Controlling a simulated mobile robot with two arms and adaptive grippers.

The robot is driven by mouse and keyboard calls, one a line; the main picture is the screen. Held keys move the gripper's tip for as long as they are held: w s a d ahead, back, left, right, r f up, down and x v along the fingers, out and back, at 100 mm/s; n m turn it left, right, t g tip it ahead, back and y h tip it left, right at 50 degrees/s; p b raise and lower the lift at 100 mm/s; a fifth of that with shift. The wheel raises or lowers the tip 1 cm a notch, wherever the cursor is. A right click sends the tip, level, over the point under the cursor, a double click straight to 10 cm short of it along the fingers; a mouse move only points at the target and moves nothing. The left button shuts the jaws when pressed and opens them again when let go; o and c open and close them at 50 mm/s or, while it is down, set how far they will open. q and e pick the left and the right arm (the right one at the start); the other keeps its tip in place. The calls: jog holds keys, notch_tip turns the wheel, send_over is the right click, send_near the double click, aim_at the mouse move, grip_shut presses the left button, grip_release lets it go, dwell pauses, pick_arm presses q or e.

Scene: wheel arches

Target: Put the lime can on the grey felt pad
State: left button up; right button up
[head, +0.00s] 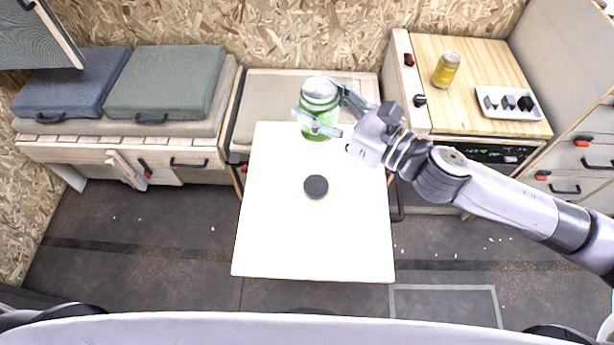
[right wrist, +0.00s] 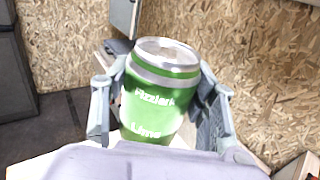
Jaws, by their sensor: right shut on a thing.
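The green lime can (head: 319,103) with a silver top shows over the far end of the white table (head: 270,240) in the head view. My right gripper (head: 327,106) is shut on it from the right. In the right wrist view the can (right wrist: 157,95) stands upright between the two fingers (right wrist: 160,105), its label reading "Lime". I cannot tell whether its base touches the table. The small round dark grey pad (head: 316,187) lies flat on the table, nearer to me than the can, with nothing on it. My left gripper is not in view.
A yellow can (head: 446,69) and a white tray (head: 508,102) with small dark items stand on the wooden counter at the right. Cushioned benches (head: 165,82) line the back left. The table around the pad is clear.

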jog(key=shift+w+d+f+b, duration=0.1)
jog(key=shift+f+b, duration=1.85)
jog(key=shift+f, duration=7.55)
jog(key=shift+f, duration=0.2)
jog(key=o, duration=1.5)
jog(key=shift+r, duration=0.1)
